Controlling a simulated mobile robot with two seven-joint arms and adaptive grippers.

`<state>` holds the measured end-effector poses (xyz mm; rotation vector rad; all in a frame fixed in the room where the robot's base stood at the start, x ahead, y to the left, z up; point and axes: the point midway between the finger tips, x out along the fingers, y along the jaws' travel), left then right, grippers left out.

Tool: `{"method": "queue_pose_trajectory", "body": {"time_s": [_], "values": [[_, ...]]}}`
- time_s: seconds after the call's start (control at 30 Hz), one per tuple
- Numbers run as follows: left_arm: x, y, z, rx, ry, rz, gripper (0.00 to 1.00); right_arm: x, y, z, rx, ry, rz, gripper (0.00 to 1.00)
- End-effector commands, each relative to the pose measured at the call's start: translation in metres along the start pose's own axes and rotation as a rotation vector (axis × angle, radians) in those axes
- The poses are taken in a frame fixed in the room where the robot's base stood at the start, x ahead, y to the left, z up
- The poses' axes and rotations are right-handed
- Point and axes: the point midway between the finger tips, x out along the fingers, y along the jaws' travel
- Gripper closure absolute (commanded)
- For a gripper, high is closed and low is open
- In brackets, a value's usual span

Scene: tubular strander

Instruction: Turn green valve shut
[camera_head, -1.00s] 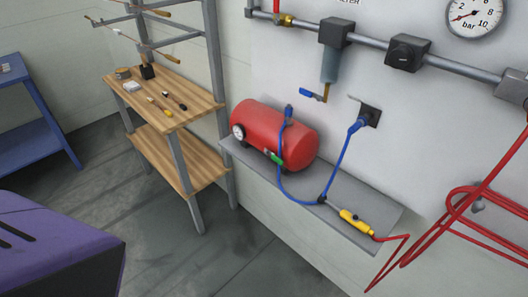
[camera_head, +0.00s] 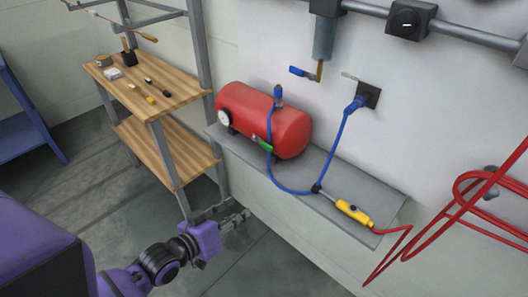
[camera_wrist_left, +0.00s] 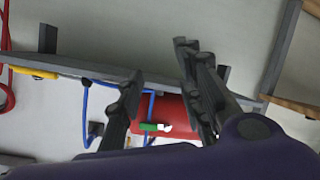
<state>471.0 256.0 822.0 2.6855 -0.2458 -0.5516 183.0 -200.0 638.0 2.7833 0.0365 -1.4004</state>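The green valve also shows in the left wrist view (camera_wrist_left: 152,127), between my fingers in the picture, in front of the red tank. My left gripper (camera_head: 236,213) is below and left of the valve, beside the grey shelf, apart from the valve. Its two fingers are spread and empty in the left wrist view (camera_wrist_left: 158,65). My right gripper is in neither view.
The grey shelf (camera_head: 360,208) carries the tank and a yellow tool (camera_head: 353,212) on a red hose. The blue hose (camera_head: 339,145) loops from a wall socket. A wooden rack (camera_head: 165,98) stands left, near my left arm. Open floor lies below the shelf.

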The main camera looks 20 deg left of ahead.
Motion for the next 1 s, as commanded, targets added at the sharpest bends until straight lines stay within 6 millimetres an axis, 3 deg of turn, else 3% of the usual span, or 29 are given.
{"method": "queue_pose_trajectory", "body": {"time_s": [0.03,0.1,0.23,0.33,0.43,0.57,1.0], "values": [[0.016,0.007,-0.033,-0.138,0.048,0.071,0.66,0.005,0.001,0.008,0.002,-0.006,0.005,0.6],[0.024,0.021,-0.08,-0.372,0.1,0.166,0.66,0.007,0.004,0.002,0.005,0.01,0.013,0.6],[0.02,0.036,-0.129,-0.76,0.129,0.289,0.66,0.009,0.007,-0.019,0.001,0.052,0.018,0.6],[0.015,0.041,-0.14,-0.976,0.13,0.339,0.66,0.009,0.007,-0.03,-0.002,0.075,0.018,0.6],[0.015,0.042,-0.143,-1.075,0.127,0.359,0.66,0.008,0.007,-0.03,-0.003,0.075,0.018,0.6],[0.022,0.044,-0.146,-1.104,0.124,0.363,0.66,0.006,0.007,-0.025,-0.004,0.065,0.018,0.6],[0.08,0.058,-0.163,-1.1,0.124,0.362,0.66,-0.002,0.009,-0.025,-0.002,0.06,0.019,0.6]]}}
